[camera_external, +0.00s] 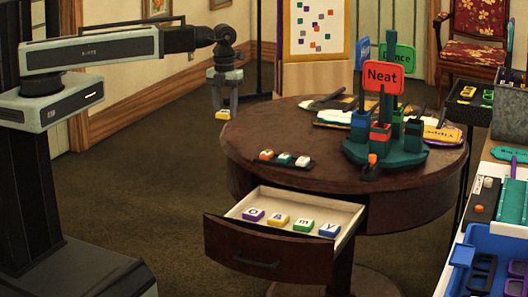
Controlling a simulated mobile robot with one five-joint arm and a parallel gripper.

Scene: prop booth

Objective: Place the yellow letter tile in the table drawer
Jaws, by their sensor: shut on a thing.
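My gripper (223,108) points down beside the left edge of the round table. It is shut on a small yellow letter tile (222,115), whose lower part shows below the fingers; its letter cannot be read. The table drawer (345,208) is pulled open at the table's front, to the right of and lower in the picture than my gripper.
The round table (240,145) carries a dark rack (287,162) with small tiles, and a green stand (385,153) with colored signs, including a red "Neat" sign (383,77). A blue crate (470,284) stands at the lower right. Open floor lies left of the drawer.

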